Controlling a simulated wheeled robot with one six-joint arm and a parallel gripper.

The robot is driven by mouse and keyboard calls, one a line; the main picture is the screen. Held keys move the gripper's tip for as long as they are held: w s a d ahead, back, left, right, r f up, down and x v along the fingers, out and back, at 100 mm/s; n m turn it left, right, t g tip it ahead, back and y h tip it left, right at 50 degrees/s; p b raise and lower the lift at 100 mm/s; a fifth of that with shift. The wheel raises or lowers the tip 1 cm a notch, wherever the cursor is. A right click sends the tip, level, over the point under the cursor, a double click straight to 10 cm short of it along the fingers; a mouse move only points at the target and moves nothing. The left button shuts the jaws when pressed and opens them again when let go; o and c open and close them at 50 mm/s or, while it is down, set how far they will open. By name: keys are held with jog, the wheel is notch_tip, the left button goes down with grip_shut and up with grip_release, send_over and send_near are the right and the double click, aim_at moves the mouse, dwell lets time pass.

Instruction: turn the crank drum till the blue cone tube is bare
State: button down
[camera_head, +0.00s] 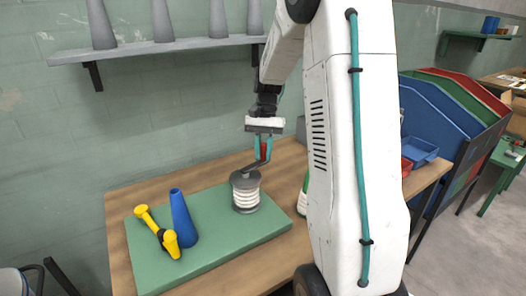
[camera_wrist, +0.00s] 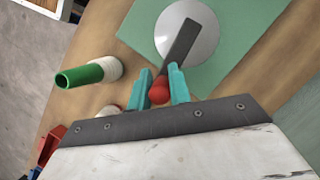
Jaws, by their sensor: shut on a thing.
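The crank drum (camera_head: 246,194) stands on the green mat with white thread wound around its side. In the wrist view its pale round top (camera_wrist: 203,38) and dark crank arm (camera_wrist: 181,44) show. My gripper (camera_head: 263,149) is above the drum, its teal fingers shut on the red crank knob (camera_wrist: 159,91). The knob also shows between the fingers in the head view (camera_head: 264,151). The blue cone tube (camera_head: 182,218) stands upright left of the drum on the mat. Only blue surface shows on its visible side; I see no thread there.
A yellow device (camera_head: 158,232) is left of the blue tube. The green mat (camera_head: 205,255) lies on a wooden table (camera_head: 118,212). A green cone tube with white thread (camera_wrist: 92,74) is off the mat. A shelf with grey cones (camera_head: 185,46) hangs above.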

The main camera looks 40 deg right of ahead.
jog(key=c, duration=1.3)
grip_release()
jog(key=shift+v, duration=3.9)
